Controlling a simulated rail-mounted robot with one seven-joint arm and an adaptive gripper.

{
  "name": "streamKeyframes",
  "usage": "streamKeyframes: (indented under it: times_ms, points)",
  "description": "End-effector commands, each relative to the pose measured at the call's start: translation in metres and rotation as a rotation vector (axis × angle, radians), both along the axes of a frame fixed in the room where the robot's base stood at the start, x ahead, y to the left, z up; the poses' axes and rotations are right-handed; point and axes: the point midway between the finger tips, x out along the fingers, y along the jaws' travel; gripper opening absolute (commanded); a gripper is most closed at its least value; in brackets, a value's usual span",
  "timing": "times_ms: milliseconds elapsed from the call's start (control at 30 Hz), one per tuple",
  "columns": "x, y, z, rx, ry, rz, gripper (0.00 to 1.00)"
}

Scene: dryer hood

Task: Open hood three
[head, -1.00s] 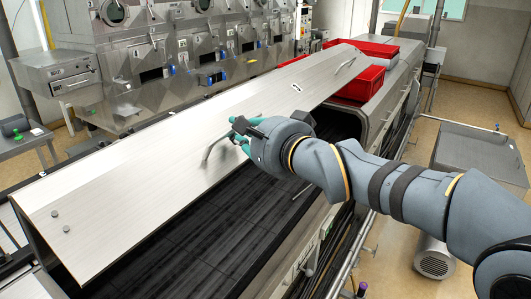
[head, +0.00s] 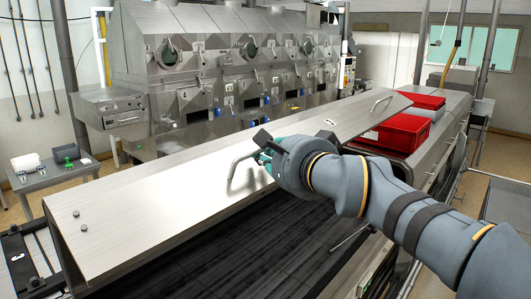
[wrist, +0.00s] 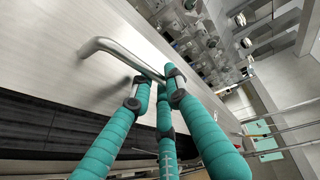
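The hood (head: 160,210) is a long, pale metal panel running diagonally across the head view. It is tilted up at its near side, with a dark slatted bed (head: 230,265) showing below it. A bent metal handle (head: 236,172) stands on the panel, and it also shows in the wrist view (wrist: 110,45). My gripper (head: 264,152) is at the handle's right end. In the wrist view its teal fingers (wrist: 160,82) have their tips close around the handle's end. Whether they are closed firmly on it cannot be told.
A second handle (head: 382,102) is farther along the panel. Red bins (head: 402,131) sit on the machine at the back right. A row of grey machines (head: 235,75) stands behind the hood. A small table (head: 55,177) is at the left.

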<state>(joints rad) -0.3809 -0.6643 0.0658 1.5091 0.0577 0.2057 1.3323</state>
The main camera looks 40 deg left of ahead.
Motion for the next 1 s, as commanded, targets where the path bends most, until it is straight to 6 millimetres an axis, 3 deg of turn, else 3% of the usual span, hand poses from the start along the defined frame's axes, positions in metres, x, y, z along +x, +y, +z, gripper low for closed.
streamKeyframes:
  times_ms: [300, 633, 767, 1000]
  points:
    - [0.001, -0.001, 0.000, 0.000, 0.000, -0.001, 0.34]
    - [-0.001, -0.004, 0.000, -0.001, 0.002, -0.001, 0.34]
    - [-0.010, -0.018, 0.004, 0.000, 0.001, -0.001, 0.34]
    - [-0.035, -0.063, 0.015, 0.004, -0.003, -0.001, 0.34]
